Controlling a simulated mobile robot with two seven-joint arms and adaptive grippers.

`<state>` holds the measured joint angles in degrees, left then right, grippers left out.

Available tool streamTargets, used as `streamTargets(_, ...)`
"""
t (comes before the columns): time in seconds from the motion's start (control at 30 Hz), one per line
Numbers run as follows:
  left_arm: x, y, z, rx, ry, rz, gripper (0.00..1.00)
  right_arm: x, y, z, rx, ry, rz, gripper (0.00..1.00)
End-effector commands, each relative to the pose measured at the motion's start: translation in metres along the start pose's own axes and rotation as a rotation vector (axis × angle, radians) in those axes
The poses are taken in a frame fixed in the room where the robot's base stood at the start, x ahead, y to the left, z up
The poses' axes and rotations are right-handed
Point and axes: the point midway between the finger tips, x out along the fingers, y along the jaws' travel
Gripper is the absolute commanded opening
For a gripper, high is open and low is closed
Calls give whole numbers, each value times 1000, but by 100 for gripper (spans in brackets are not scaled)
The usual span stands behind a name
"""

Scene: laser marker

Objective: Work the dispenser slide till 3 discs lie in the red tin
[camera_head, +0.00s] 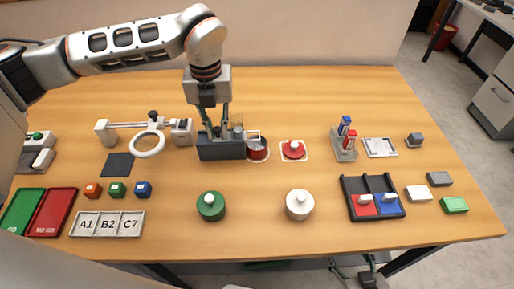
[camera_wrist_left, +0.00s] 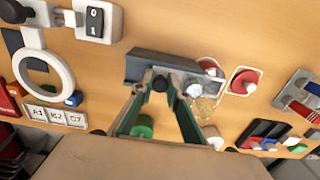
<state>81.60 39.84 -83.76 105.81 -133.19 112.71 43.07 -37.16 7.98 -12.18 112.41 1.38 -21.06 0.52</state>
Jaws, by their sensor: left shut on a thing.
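The dispenser (camera_head: 220,149) is a dark grey block in the middle of the table; it also shows in the left wrist view (camera_wrist_left: 150,64). A clear tube (camera_head: 238,129) stands on it. My left gripper (camera_head: 215,132) points down at the dispenser, its fingers shut on the dark knob of the slide (camera_wrist_left: 160,82). The red tin (camera_head: 258,153) stands at the dispenser's right end; the discs inside it cannot be made out. A red lid (camera_head: 293,150) with a white knob lies to its right. My right gripper (camera_head: 355,272) shows partly, low beyond the table's front edge.
A magnifier ring (camera_head: 147,144) stands left of the dispenser. A green knobbed pot (camera_head: 211,206) and a white one (camera_head: 299,205) stand in front. A black tray (camera_head: 372,187) and a red and blue rack (camera_head: 345,142) are at right. Bare table lies behind the dispenser.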

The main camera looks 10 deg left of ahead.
Motion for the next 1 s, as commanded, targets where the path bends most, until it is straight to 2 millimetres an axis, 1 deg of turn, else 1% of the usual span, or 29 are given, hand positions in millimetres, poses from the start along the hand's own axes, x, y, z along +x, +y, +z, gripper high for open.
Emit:
streamTargets(0.03,8,4,-3,0,12,11,3,0,0,1,0,0,0,61)
streamTargets(0.73,7,41,-3,-2,13,10,3,-2,0,-3,0,1,0,61)
streamTargets(1.0,8,43,-3,0,13,10,3,-2,0,-3,0,1,0,61)
